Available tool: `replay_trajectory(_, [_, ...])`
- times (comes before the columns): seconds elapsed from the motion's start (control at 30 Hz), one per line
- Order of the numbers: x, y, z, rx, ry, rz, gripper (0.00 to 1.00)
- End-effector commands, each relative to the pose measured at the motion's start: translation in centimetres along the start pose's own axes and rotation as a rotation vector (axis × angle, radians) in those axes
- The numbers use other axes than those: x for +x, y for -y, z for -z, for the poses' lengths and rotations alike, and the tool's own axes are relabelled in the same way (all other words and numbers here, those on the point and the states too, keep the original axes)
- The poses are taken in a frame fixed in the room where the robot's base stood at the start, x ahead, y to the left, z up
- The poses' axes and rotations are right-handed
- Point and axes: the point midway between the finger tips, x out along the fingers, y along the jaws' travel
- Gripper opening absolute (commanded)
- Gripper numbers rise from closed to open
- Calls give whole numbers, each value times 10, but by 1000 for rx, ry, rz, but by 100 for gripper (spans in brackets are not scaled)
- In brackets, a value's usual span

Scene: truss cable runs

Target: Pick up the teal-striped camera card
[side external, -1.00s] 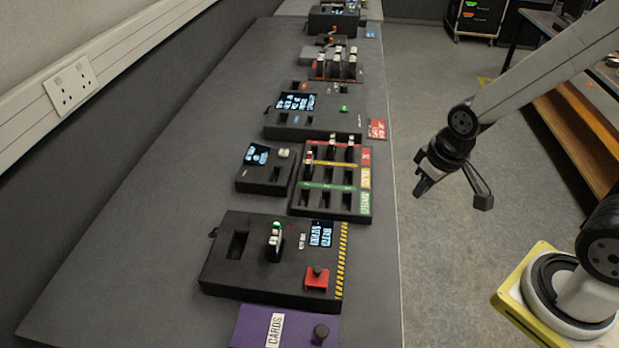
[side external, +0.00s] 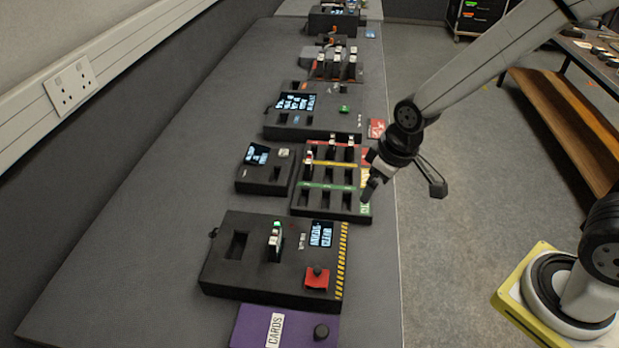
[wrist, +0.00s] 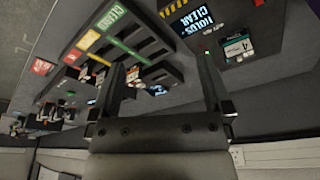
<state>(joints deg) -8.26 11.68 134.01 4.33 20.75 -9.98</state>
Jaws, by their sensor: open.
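A card with a white label marked 4 and what looks like a teal band (wrist: 236,46) stands in a slot of a black box at the upper right of the wrist view. In the side view a card (side external: 275,243), seemingly the same one, stands upright in the front black box (side external: 225,270); its stripe is too small to read there. My gripper (side external: 369,180) is open and empty, above the right edge of the slotted rack, behind and right of that card. In the wrist view its two fingers (wrist: 160,78) are spread apart, with the card beyond the right finger.
The slotted rack (side external: 325,186) with red, yellow and green strips holds several cards at its back. A small box with a screen (side external: 262,175) stands left of it. A red knob block (side external: 317,277) sits on the front box. A purple CARDS pad (side external: 250,325) lies in front.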

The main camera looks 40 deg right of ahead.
Motion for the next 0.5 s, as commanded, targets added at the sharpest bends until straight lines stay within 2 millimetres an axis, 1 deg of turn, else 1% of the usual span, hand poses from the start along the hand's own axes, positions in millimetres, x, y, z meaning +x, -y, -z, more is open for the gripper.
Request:
replay_trajectory(0.03, [8,12,13,-50,1,13,100])
replay_trajectory(0.17, [26,40,44,-173,-5,44,100])
replay_trajectory(0.2, [32,50,52,-209,-7,53,100])
replay_trajectory(0.3, [47,75,70,-302,-12,77,100])
replay_trajectory(0.4, [61,100,85,-385,-17,99,100])
replay_trajectory(0.5, [72,121,94,-449,-22,116,100])
